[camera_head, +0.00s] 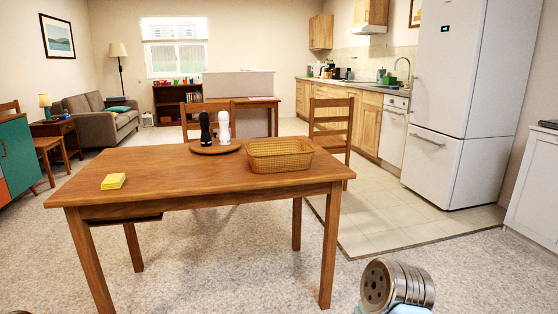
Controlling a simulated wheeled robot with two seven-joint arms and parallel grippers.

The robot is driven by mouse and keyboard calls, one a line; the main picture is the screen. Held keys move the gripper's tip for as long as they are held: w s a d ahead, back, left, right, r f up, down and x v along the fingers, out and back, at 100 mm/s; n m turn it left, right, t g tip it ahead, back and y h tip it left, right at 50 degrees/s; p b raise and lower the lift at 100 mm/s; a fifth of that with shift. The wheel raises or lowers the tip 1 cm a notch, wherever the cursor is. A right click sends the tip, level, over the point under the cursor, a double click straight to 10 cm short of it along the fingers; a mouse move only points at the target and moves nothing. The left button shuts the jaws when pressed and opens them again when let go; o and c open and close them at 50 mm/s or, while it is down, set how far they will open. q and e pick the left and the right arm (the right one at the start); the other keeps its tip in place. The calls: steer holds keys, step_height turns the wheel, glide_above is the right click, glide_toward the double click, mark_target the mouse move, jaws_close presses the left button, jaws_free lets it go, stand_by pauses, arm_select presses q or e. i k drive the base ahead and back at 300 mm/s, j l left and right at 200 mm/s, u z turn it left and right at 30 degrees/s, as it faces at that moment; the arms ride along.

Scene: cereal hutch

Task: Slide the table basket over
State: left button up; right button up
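The table basket (279,156) is a tan woven, rectangular basket. It stands upright on the wooden table (160,170), near the table's right end, and looks empty. A part of my own arm shows at the bottom edge, right of centre, on the floor side of the table and well apart from the basket. No gripper fingers can be made out there. My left gripper is not in view.
A round wooden tray (214,149) with a black shaker (205,130) and a white shaker (224,128) stands just left of the basket. A yellow block (113,181) lies at the table's left. Wooden chairs (332,127) stand behind. The table's front middle is clear.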

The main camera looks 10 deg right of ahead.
mark_target(285, 155)
steer(key=i+l+u, duration=0.25)
steer(key=l, duration=0.6)
steer(key=i+l+u, duration=0.25)
steer(key=l, duration=0.6)
steer(key=i+l+u, duration=0.2)
steer(key=l, duration=0.7)
steer(key=l+u, duration=0.25)
steer(key=l, duration=0.7)
steer(key=i+u, duration=0.2)
steer(key=i+l, duration=0.05)
